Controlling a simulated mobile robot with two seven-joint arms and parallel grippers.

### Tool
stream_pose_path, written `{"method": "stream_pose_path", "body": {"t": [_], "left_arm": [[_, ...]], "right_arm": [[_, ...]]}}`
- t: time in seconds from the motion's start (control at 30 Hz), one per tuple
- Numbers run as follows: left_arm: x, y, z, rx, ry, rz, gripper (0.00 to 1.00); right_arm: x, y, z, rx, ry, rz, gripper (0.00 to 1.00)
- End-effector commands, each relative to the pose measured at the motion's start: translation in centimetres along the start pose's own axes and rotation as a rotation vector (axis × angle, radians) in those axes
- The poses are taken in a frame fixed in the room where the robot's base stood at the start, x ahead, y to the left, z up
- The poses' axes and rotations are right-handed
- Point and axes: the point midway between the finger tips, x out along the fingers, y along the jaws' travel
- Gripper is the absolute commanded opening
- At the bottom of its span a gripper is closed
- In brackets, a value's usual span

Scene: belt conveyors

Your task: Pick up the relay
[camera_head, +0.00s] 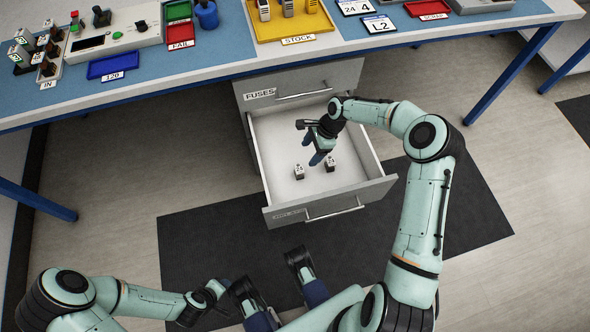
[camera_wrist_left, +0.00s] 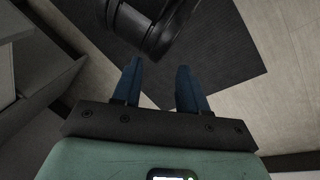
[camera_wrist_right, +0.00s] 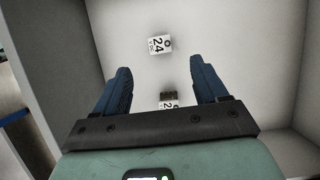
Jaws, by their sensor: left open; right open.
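Two small white-and-dark relay-like blocks lie in the open drawer (camera_head: 377,187). In the head view one is at the left (camera_head: 299,171) and the other at the right (camera_head: 330,164). My right gripper (camera_head: 320,156) is open and empty, pointing down into the drawer above them. In the right wrist view one block (camera_wrist_right: 160,45), marked 24, lies beyond the fingertips. The other block (camera_wrist_right: 169,103) appears between the fingers, partly hidden by the gripper body. My left gripper (camera_wrist_left: 158,76) is open and empty over the floor, away from the drawer.
A closed drawer labelled FUSES (camera_head: 315,86) sits above the open one. The drawer walls surround my right gripper. The worktop (camera_head: 225,52) above carries a blue bin (camera_head: 113,66), a red FAIL tray (camera_head: 181,34) and a yellow STOCK tray (camera_head: 327,22). A dark mat (camera_head: 185,250) covers the floor.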

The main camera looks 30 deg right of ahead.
Motion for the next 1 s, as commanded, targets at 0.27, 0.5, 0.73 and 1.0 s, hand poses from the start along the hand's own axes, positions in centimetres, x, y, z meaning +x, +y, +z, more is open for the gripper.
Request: {"method": "stream_pose_path", "body": {"t": [0.27,0.5,0.73,1.0], "left_arm": [[1.6,-0.5,-2.1,-0.004,0.062,-0.003,0.43],[2.4,-0.9,-3.6,-0.007,0.105,-0.006,0.43],[3.4,-1.5,-3.8,-0.013,0.105,-0.015,0.43],[5.0,-3.3,-1.4,-0.033,0.030,-0.046,0.43]], "right_arm": [[4.9,0.1,-0.1,-0.002,-0.003,0.004,0.72],[8.1,0.0,-0.1,-0.001,-0.002,0.001,0.72],[10.2,0.1,-0.4,0.000,-0.003,0.003,0.72],[13.5,0.2,-0.6,-0.001,-0.002,0.001,0.72]]}}
